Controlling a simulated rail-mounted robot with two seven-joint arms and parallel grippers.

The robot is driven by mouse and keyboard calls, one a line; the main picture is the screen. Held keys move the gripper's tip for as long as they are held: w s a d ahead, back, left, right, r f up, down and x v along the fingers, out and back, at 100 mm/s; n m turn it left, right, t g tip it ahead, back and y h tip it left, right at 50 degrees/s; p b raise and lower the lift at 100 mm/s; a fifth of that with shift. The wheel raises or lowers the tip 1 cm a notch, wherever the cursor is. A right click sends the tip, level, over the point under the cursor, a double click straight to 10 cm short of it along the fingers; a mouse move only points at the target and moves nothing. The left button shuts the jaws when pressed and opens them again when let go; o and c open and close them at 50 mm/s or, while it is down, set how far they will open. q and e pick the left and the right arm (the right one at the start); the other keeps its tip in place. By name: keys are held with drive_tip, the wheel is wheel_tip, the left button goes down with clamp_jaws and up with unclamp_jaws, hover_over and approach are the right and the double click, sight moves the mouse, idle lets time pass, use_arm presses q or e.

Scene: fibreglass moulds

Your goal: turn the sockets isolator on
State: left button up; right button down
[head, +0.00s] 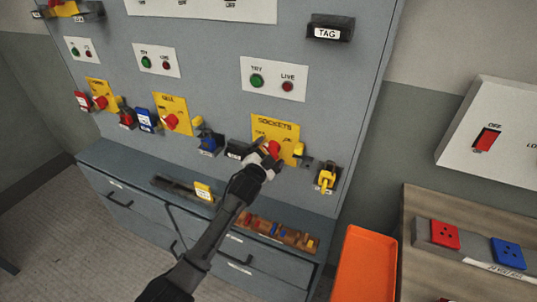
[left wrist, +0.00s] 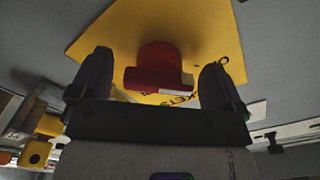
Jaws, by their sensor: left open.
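The sockets isolator is a red rotary handle on a yellow plate (head: 285,128) marked SOCKETS, on the grey panel. Its red handle (head: 273,148) is partly hidden by my left gripper in the head view. My left gripper (head: 264,158) is right at the handle, open. In the left wrist view the red handle (left wrist: 158,68) stands between the two spread fingers of the left gripper (left wrist: 158,85), with gaps at both sides. The yellow plate (left wrist: 205,35) lies behind it. My right gripper is not in view.
Other isolators on yellow plates, the GRILL-like one (head: 170,118) among them, sit to the left. A yellow padlock (head: 326,179) hangs right of the sockets plate. Below are grey drawers (head: 130,200), an orange tray (head: 366,265) and a wooden bench (head: 430,205).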

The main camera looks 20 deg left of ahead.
use_arm(q)
drive_tip(key=c, duration=0.9)
drive_tip(key=m+p, duration=0.2)
drive_tip(key=shift+a+r+m+p, duration=0.1)
drive_tip(key=shift+r+m+p, duration=0.1)
drive_tip(key=shift+m+p, duration=0.1)
drive_tip(key=m+p, duration=0.2)
drive_tip(key=m, duration=0.2)
drive_tip(key=m+p, duration=0.1)
drive_tip(key=m, duration=0.2)
drive_tip(key=m+p, duration=0.1)
drive_tip(key=m, duration=0.1)
drive_tip(key=shift+r+m, duration=0.2)
drive_tip(key=shift+m, duration=0.2)
drive_tip(key=m+p, duration=0.1)
drive_tip(key=m, duration=0.4)
drive_tip(key=shift+p, duration=0.4)
drive_tip(key=shift+m, duration=0.4)
